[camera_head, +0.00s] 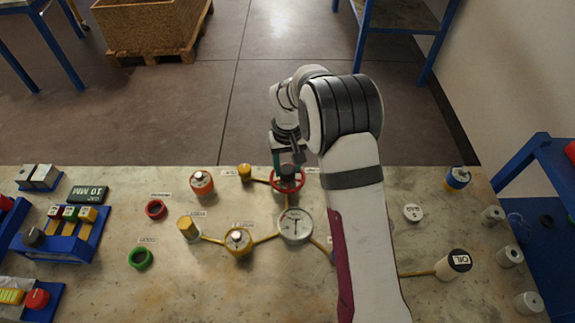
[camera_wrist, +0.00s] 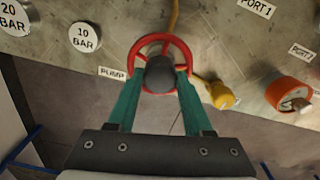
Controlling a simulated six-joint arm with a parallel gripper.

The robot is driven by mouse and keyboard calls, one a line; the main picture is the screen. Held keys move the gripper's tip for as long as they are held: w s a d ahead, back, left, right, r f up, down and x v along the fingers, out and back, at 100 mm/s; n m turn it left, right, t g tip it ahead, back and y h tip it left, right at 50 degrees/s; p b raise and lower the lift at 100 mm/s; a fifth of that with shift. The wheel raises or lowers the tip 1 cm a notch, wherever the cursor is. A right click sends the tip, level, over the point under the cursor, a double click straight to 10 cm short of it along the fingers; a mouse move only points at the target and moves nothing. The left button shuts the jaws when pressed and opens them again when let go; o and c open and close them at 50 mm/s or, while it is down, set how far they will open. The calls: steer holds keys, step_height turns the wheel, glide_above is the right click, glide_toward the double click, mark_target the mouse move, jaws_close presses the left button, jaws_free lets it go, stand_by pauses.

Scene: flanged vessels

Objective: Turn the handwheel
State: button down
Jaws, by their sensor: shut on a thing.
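The red handwheel (camera_head: 288,184) stands at the far middle edge of the bench. In the wrist view the red handwheel (camera_wrist: 131,58) shows as a ring around a dark round hub (camera_wrist: 160,74). My gripper (camera_head: 287,165) comes down over the wheel from the far side. In the wrist view the green fingers of my gripper (camera_wrist: 158,82) reach to either side of the hub and are shut on the handwheel. The finger tips and their exact contact are partly hidden by the hub and rim.
A pressure gauge (camera_head: 295,224) sits just in front of the wheel. Yellow pipes join it to a yellow vessel (camera_head: 238,241). An orange vessel (camera_head: 201,182) and a small yellow fitting (camera_head: 244,172) stand left of the wheel. My arm covers the bench to the right.

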mark_target(287, 169)
steer(key=m, duration=0.5)
stand_by(0.6)
steer(key=shift+c, duration=1.5)
jaws_free()
steer(key=shift+r, duration=0.1)
step_height(287, 169, up, 16)
